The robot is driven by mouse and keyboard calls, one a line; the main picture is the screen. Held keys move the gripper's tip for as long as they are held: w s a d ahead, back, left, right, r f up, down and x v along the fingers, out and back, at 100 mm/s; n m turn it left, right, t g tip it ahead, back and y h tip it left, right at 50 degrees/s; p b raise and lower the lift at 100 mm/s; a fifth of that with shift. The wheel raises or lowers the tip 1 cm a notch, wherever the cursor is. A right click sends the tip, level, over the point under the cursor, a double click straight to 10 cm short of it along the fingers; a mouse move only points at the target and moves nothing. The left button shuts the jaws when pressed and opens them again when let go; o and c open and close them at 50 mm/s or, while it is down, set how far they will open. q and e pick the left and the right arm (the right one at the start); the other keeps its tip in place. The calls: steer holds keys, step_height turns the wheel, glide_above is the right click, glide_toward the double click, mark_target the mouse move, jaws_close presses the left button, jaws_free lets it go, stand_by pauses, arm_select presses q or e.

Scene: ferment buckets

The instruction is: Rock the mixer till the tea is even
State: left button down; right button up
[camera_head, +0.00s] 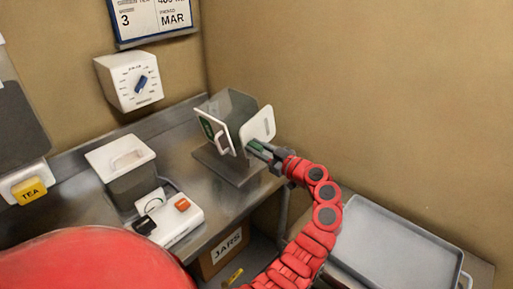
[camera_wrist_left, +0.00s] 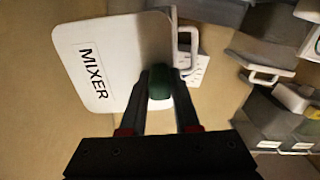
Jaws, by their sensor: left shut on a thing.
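The mixer (camera_head: 232,108) stands on the steel counter at the back, a dark grey vessel with white panels, over a grey base (camera_head: 230,163). Its white plate lettered MIXER (camera_wrist_left: 92,62) fills the upper left of the left wrist view and looks tilted there. My left gripper (camera_head: 256,148) is at the mixer's right side. In the left wrist view its fingers are shut on a dark green handle (camera_wrist_left: 159,82) in front of the plate. The tea inside the mixer cannot be seen. My right gripper is not in view.
A grey lidded container (camera_head: 125,172) and a white device with an orange button (camera_head: 172,220) stand left on the counter. A white dial box (camera_head: 130,80) hangs on the wall. A yellow TEA tag (camera_head: 29,190) is far left. A JARS box (camera_head: 222,250) is below; an empty grey tray (camera_head: 395,250) lies right.

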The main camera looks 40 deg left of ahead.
mark_target(261, 118)
arm_select(q)
steer(key=shift+r+m, duration=0.15)
steer(key=shift+m, duration=0.15)
stand_by(0.4)
steer(key=shift+r+m, duration=0.65)
steer(key=shift+m, duration=0.55)
steer(key=r+m, duration=0.1)
steer(key=m, duration=0.1)
steer(key=shift+w+d+r+m, duration=0.1)
steer(key=shift+r+m, duration=0.05)
steer(key=shift+m, duration=0.25)
steer(key=r+m+p, duration=0.1)
steer(key=m, duration=0.1)
steer(key=w+r+m, duration=0.1)
steer(key=m, duration=0.1)
steer(key=shift+p, duration=0.35)
steer(key=m, duration=0.2)
steer(key=w+r+m+p, duration=0.1)
steer(key=m, duration=0.1)
steer(key=w+m+p, duration=0.1)
steer(key=shift+d+r+m, duration=0.1)
steer(key=shift+r+m, duration=0.2)
steer(key=shift+m, duration=0.1)
steer(key=m, duration=0.1)
steer(key=w+m+p, duration=0.1)
steer(key=m, duration=0.1)
steer(key=shift+w+r, duration=0.1)
steer(key=shift+w, duration=0.15)
steer(key=shift+w+m, duration=0.45)
steer(key=shift+m, duration=0.55)
